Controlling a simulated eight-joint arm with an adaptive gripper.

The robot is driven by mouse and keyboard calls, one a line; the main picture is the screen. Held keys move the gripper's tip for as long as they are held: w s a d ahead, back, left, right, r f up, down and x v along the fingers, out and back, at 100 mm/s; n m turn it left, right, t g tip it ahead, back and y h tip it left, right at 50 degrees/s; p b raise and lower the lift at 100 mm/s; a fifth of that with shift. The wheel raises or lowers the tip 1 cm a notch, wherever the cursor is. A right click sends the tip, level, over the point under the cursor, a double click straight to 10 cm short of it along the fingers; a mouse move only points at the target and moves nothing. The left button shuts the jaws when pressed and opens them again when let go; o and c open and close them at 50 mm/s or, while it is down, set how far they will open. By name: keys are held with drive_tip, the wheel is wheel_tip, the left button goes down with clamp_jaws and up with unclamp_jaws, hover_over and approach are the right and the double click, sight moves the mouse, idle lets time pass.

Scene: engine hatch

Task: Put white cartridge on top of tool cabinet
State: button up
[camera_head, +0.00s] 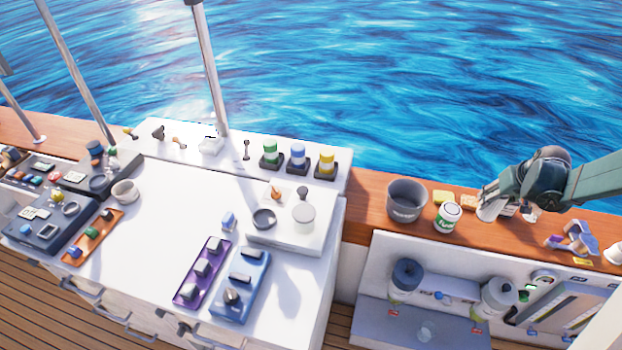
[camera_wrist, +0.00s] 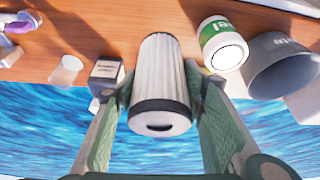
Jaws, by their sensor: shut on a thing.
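The white cartridge (camera_wrist: 161,72) is a ribbed white cylinder with dark end bands. It stands between the two green fingers of my gripper (camera_wrist: 160,92), which is shut on it. In the head view my gripper (camera_head: 505,203) is over the wooden ledge at the right, and the cartridge shows only partly as a pale shape (camera_head: 487,210) there. I cannot tell whether its base touches the ledge. The tool cabinet (camera_head: 165,215), white with drawer handles, stands at the left and centre. Its top has a bare area in the middle.
A white-and-green can (camera_head: 447,217) and a grey bucket (camera_head: 406,201) stand on the wooden ledge (camera_head: 365,205), left of my gripper. A dark box (camera_wrist: 105,72) is close beside one finger. Purple and blue trays (camera_head: 241,284) sit near the cabinet's front right. Two poles rise behind the cabinet.

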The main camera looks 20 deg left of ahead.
wheel_tip(320, 180, up, 18)
drive_tip(key=r, duration=0.1)
drive_tip(key=w+a+n+y+p, duration=0.25)
drive_tip(key=a+n+p, duration=0.2)
drive_tip(key=a, duration=3.85)
drive_tip(key=s+a+n+g+p, duration=0.15)
drive_tip(key=s+a, duration=0.55)
drive_tip(key=a, duration=0.7)
drive_tip(key=s+a+n, duration=0.3)
drive_tip(key=s+a, duration=0.4)
drive_tip(key=a, duration=0.7)
drive_tip(key=s+a+n+g+p, duration=0.15)
drive_tip(key=s+a, duration=0.55)
drive_tip(key=a, duration=0.8)
drive_tip(key=s+a+n+y, duration=0.1)
drive_tip(key=s+a+n, duration=0.1)
drive_tip(key=s+a, duration=0.95)
drive_tip(key=shift+s+d+f+p, duration=0.1)
drive_tip(key=shift+d+f, duration=0.05)
drive_tip(key=shift+f, duration=0.8)
drive_tip(key=shift+s+d+f+p, duration=0.1)
drive_tip(key=shift+d+f, duration=0.1)
drive_tip(key=shift+f, duration=0.75)
drive_tip(key=shift+s+d+f+p, duration=0.1)
drive_tip(key=shift+d+f, duration=0.05)
drive_tip(key=shift+f, duration=0.8)
